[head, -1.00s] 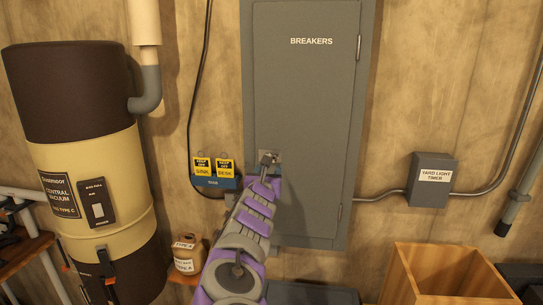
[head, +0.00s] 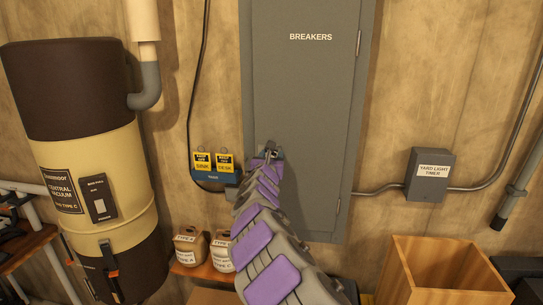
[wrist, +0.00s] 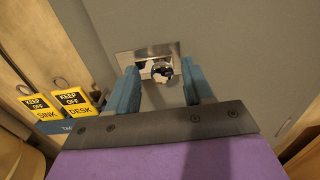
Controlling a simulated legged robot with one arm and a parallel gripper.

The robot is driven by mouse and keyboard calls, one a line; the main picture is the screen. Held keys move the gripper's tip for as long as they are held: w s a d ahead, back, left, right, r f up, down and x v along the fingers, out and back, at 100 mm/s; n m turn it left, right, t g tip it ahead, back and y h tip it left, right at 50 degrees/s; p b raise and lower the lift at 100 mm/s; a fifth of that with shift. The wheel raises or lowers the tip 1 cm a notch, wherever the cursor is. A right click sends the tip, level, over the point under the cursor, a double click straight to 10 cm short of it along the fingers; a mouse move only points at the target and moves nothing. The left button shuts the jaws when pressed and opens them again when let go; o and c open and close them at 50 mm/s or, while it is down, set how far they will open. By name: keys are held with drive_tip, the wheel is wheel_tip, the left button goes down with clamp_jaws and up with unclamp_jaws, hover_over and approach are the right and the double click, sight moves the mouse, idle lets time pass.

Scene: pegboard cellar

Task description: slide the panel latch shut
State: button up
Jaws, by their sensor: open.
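The grey breaker panel (head: 305,100) is mounted on the wall with its door closed. Its latch is at the left edge, a silver plate (wrist: 147,52) with a slot and a small knob (wrist: 162,72) in the wrist view. My gripper (wrist: 160,68) is open, its two blue fingers on either side of the knob.
Yellow keep-off tags (head: 213,162) hang on a blue rack just left of the latch. A central vacuum (head: 92,170) stands at far left. Small labelled canisters (head: 190,247) sit on a low shelf. A wooden bin (head: 440,270) and timer box (head: 430,175) are on the right.

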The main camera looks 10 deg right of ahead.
drive_tip(key=shift+w+d, duration=0.1)
drive_tip(key=shift+w, duration=0.1)
clamp_jaws()
idle(0.6)
